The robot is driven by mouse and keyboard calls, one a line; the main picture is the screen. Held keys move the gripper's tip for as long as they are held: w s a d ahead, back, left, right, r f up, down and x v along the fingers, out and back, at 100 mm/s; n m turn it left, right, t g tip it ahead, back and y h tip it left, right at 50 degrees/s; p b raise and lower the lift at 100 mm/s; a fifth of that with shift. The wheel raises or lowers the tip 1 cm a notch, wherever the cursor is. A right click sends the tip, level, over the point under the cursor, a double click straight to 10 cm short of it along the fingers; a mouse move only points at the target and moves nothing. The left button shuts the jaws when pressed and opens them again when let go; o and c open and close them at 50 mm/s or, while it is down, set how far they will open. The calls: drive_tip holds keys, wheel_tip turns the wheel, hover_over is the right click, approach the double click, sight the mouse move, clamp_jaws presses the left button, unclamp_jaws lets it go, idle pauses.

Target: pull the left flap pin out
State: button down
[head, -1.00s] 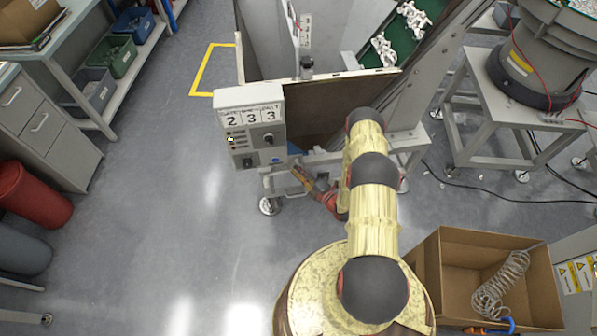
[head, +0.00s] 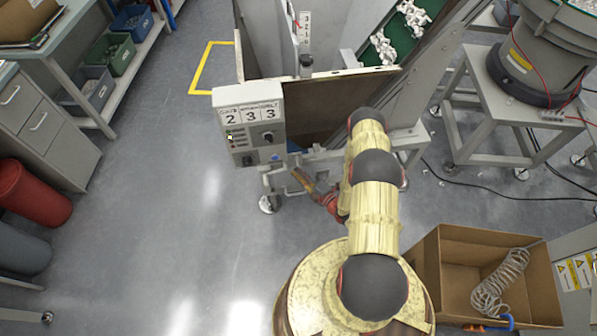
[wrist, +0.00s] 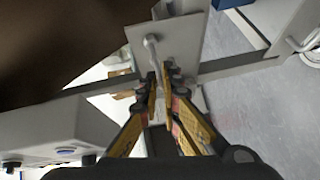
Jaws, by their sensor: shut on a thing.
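The left flap pin (wrist: 151,44) shows in the wrist view as a thin light-grey rod with a rounded upper end, against a grey bracket plate (wrist: 181,40). My gripper (wrist: 161,77) has its yellow fingers closed around the pin's lower part, just in front of the plate. The rod between the fingertips is mostly hidden, and I cannot tell how deep the pin sits. In the head view my gripper (head: 303,181) is small, beside the machine's lower frame below the control box; the pin cannot be made out there.
An open cardboard box (head: 425,262) with a coiled hose is at right.

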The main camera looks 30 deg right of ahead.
drive_tip(key=c, duration=2.1)
unclamp_jaws()
drive_tip(key=shift+s+a+f, duration=0.15)
drive_tip(key=shift+s+f, duration=0.05)
drive_tip(key=shift+s, duration=0.05)
drive_tip(key=shift+w, duration=0.1)
drive_tip(key=shift+r, duration=0.1)
drive_tip(key=v, duration=1.2)
